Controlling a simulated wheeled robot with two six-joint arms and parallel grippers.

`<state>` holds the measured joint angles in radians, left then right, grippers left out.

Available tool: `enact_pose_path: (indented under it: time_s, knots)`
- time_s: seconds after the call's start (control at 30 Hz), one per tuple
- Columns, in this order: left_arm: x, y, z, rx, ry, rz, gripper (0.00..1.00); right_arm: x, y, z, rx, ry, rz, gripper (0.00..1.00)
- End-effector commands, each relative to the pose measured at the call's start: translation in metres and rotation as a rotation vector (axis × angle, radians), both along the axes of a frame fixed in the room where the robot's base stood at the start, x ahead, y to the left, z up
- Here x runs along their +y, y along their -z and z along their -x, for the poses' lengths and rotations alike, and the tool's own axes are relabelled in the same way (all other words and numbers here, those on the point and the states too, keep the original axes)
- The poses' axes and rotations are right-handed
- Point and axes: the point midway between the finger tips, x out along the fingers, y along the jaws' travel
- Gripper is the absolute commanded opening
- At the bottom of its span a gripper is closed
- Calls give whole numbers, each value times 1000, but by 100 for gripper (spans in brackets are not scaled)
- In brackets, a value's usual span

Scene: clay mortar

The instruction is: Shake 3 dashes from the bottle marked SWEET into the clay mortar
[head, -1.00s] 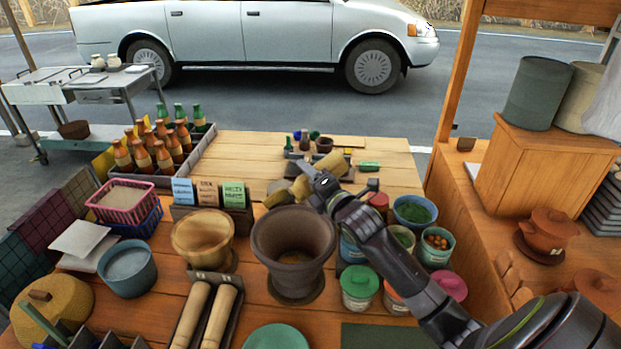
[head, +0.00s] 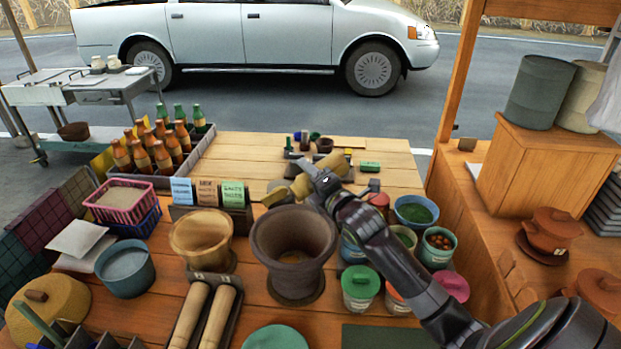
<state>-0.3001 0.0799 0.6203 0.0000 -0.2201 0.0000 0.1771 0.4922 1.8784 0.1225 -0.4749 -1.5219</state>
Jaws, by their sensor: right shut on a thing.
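The clay mortar (head: 293,262) is a wide dark brown bowl standing upright on the table, with a light brown patch inside at the bottom. My right gripper (head: 312,178) is above and beyond the mortar's far rim. It is shut on a tan-yellow thing (head: 334,162), seemingly a bottle held tilted, partly hidden behind the fingers. No SWEET mark can be read on it. My left gripper is not in view.
A lighter wooden mortar (head: 202,238) stands left of the clay one. Several lidded tubs, such as a green-lidded one (head: 360,288), stand to its right under my arm. A crate of bottles (head: 200,150) and label cards (head: 207,192) are at back left.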

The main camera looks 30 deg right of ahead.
Motion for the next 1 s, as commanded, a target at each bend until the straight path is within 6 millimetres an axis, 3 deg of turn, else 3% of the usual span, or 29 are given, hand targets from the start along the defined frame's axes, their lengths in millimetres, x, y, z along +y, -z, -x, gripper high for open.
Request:
enact_pose_path:
  time_s: [0.37,0.5,0.7,1.0]
  knots:
    - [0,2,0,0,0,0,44,-3,22,0,3,-1,-378,27]
    - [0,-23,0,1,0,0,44,4,9,0,5,-2,-547,27]
    - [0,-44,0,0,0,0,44,14,4,0,8,-2,-752,27]
    - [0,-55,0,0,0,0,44,21,2,0,10,-3,-895,27]
